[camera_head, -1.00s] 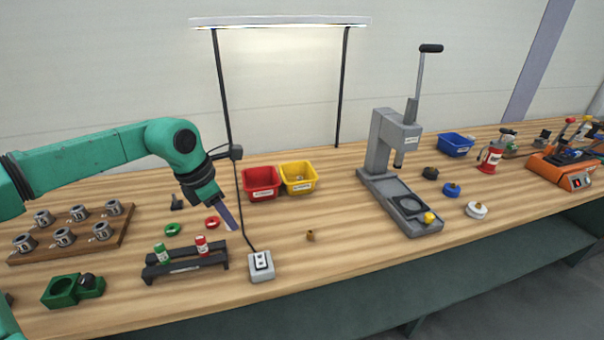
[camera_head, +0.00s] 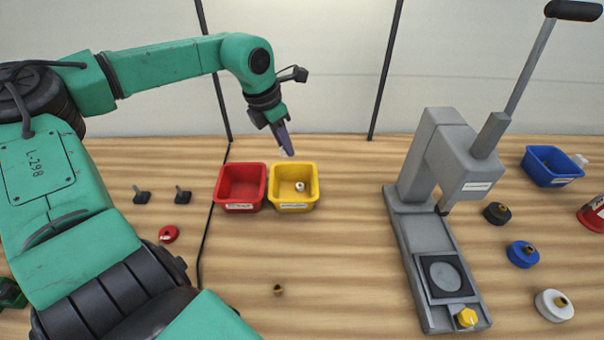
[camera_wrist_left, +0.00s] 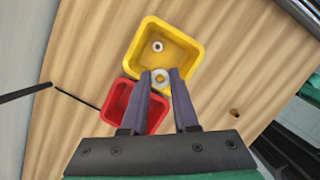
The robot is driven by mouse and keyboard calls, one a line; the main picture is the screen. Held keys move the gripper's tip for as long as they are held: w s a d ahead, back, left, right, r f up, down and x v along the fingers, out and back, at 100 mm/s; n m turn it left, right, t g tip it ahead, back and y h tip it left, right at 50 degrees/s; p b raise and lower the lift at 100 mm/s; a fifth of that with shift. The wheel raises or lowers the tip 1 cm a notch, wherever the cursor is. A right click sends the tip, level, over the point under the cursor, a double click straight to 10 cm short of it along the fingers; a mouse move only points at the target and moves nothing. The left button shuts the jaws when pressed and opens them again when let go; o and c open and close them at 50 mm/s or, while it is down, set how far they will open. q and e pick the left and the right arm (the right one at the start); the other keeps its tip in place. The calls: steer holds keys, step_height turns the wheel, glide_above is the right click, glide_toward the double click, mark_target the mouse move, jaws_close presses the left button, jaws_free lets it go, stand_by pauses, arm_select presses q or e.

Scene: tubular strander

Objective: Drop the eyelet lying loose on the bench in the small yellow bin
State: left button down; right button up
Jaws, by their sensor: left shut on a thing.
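My left gripper (camera_head: 288,152) is shut on a small pale ring-shaped eyelet (camera_wrist_left: 161,76), held between its fingertips. In the left wrist view the held eyelet appears over the near rim of the small yellow bin (camera_wrist_left: 190,85). In the head view the yellow bin (camera_head: 294,207) stands on the bench beside the red bin, with my fingertips above its back edge. Another pale ring-shaped piece (camera_head: 299,186) lies inside the yellow bin; it also shows in the left wrist view (camera_wrist_left: 157,46). My right gripper is not in view.
The red bin (camera_head: 240,206) touches or nearly touches the yellow one on its left. A small brass piece (camera_head: 278,290) lies on the bench in front. A grey lever press (camera_head: 437,250) stands to the right.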

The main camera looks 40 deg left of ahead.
arm_select(q)
steer(key=f, duration=0.1)
steer(key=f+b, duration=0.1)
steer(key=f, duration=0.1)
steer(key=f+b, duration=0.1)
steer(key=shift+s+a+f, duration=0.15)
steer(key=shift+a+f, duration=0.1)
steer(key=shift+w+d+f, duration=0.1)
steer(key=shift+w+f, duration=0.15)
steer(key=shift+w, duration=0.05)
steer(key=c, duration=1)
jaws_free()
steer(key=shift+s+r, duration=0.1)
steer(key=shift+s, duration=0.05)
steer(key=o, duration=0.4)
steer(key=shift+s, duration=0.1)
steer(key=b, duration=0.2)
glide_toward(283, 154)
step_height(283, 154, up, 2)
steer(key=a, duration=0.1)
steer(key=shift+r, duration=0.15)
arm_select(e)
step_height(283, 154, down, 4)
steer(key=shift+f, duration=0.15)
